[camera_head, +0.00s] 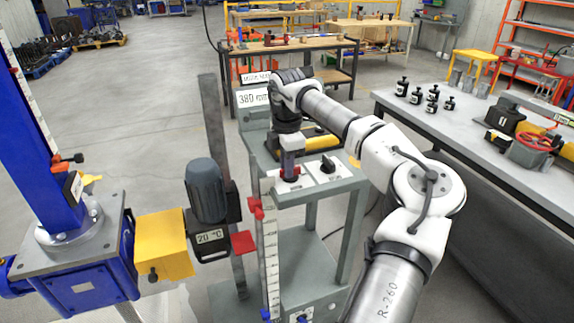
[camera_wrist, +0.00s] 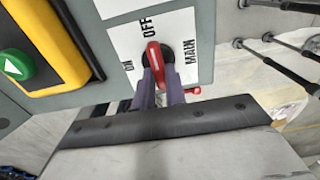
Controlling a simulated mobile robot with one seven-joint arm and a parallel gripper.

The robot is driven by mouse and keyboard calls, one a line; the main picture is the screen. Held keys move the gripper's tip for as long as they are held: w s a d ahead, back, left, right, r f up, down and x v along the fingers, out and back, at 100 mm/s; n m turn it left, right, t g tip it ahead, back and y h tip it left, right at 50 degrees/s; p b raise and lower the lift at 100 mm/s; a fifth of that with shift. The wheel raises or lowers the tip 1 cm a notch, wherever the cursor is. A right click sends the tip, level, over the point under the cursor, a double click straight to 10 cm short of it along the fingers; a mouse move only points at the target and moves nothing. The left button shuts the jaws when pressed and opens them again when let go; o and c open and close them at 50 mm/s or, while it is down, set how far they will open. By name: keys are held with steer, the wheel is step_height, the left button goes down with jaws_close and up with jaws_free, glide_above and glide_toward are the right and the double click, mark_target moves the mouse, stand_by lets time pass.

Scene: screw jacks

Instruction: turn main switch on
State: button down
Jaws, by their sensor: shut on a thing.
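The main switch (camera_wrist: 155,62) has a red handle on a black round base, on a white plate marked ON, OFF and MAIN. In the wrist view its white line points toward the OFF lettering. My gripper (camera_wrist: 160,92) is shut on the red handle, with one purple-grey finger on either side of its lower end. In the head view my gripper (camera_head: 289,165) reaches down onto the grey control panel (camera_head: 345,184), and the fingers largely hide the switch there.
A black rotary switch (camera_head: 328,166) sits right of my gripper on the panel. A yellow box with a green button (camera_wrist: 15,65) is close by in the wrist view. A blue screw jack (camera_head: 75,240) and a grey motor (camera_head: 206,190) stand left. A workbench (camera_head: 470,145) stands right.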

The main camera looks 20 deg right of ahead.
steer(key=shift+n, duration=0.3)
steer(key=n, duration=0.3)
steer(key=shift+s+n, duration=0.15)
steer(key=shift+n, duration=0.15)
steer(key=n, duration=0.4)
steer(key=shift+s+d+r+n, duration=0.1)
steer(key=shift+s+d+n, duration=0.05)
steer(key=shift+n, duration=0.15)
steer(key=n, duration=0.4)
steer(key=shift+s+d, duration=0.1)
steer(key=shift+d, duration=0.05)
steer(key=shift+d+n+p, duration=0.2)
steer(key=shift+n+p, duration=0.3)
steer(key=shift+n, duration=2)
steer(key=c, duration=1.4)
jaws_free()
steer(key=shift+c, duration=0.2)
step_height(320, 180, up, 14)
steer(key=b, duration=0.2)
